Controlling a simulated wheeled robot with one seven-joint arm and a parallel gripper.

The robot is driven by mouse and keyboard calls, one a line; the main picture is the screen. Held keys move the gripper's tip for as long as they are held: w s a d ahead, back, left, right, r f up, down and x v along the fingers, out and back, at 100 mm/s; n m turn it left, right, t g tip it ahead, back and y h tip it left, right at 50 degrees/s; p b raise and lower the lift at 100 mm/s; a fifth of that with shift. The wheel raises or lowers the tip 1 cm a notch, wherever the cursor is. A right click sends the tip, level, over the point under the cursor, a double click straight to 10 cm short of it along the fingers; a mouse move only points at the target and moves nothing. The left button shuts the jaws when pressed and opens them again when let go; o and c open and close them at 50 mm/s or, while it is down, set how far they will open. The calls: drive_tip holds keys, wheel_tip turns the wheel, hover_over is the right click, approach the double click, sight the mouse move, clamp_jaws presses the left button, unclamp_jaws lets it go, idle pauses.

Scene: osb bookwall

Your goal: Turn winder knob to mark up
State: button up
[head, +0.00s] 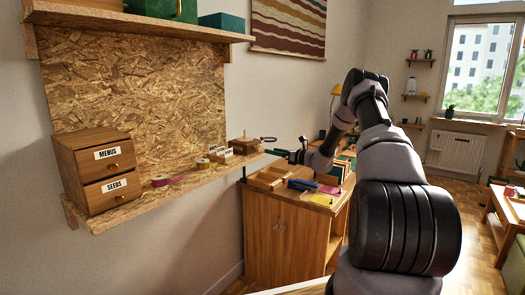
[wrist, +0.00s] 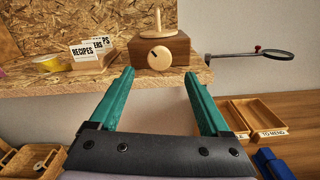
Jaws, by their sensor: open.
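The winder is a brown wooden box (wrist: 178,46) with a pale post on top, standing at the shelf edge in the wrist view. Its round cream winder knob (wrist: 159,56) is on the front face. A small dark mark on the knob seems to sit up and left of its centre. The winder also shows in the head view (head: 245,146), where I cannot make out the knob. My gripper (wrist: 160,74) is open and empty. Its two green fingers point toward the winder, with the knob between their tips in the picture and apparently apart from them.
A card box labelled RECIPES (wrist: 91,55) and a yellow tape roll (wrist: 47,62) stand left of the winder. A magnifier (wrist: 274,54) on an arm juts out at right. Wooden trays (wrist: 262,117) lie on the cabinet below. A drawer box (head: 97,170) stands farther left.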

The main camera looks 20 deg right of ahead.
sight(261, 148)
drive_tip(key=x, duration=0.7)
clamp_jaws()
